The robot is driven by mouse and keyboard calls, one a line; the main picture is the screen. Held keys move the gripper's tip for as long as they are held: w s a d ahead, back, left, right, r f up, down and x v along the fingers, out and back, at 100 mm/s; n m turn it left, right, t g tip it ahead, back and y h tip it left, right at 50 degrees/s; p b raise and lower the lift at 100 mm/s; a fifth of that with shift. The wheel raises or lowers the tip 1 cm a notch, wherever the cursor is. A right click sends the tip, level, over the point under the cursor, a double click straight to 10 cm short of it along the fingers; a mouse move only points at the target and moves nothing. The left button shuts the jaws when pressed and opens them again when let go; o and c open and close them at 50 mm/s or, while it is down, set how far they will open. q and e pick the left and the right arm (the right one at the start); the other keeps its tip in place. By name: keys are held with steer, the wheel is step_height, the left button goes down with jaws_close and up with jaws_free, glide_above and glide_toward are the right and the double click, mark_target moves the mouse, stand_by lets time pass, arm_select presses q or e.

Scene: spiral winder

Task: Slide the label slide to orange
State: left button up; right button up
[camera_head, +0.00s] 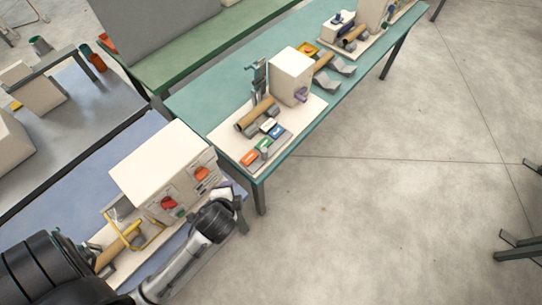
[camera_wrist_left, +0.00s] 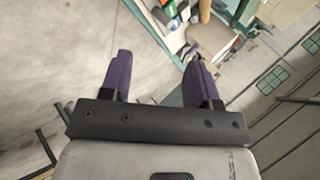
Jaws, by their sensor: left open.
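The label panel is on a white-based spiral winder on the teal table in the head view. It has an orange label (camera_head: 249,158), a green label (camera_head: 264,145) and a blue label (camera_head: 277,131) in a slanting row. A small grey knob (camera_head: 265,153), which looks like the label slide, stands beside the orange and green labels; its exact setting is too small to tell. My left gripper (camera_head: 240,207) is nearer than the panel and apart from it. In the left wrist view its purple fingers (camera_wrist_left: 157,62) are spread and empty. My right gripper is not in view.
A nearer white machine (camera_head: 165,165) with red knobs stands close to my left arm. Open floor (camera_head: 400,200) lies to the right.

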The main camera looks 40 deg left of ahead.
arm_select(q)
steer(key=w+a+f+m+t+y+b, duration=0.35)
steer(key=w+f+m+b, duration=0.45)
steer(key=f+b, duration=0.3)
steer(key=m+t+y+b, duration=0.1)
steer(key=m+t+b, duration=0.3)
steer(key=m+b, duration=0.8)
glide_toward(265, 148)
steer(key=shift+m+t, duration=0.25)
steer(key=shift+m, duration=0.15)
steer(key=x, duration=0.3)
steer(key=f+b+x, duration=0.1)
steer(key=x, duration=0.3)
steer(key=f+x, duration=0.1)
steer(key=x, duration=0.3)
steer(key=shift+s+a+f, duration=0.1)
steer(key=shift+a+f, duration=0.05)
steer(key=shift+f, duration=0.05)
jaws_close()
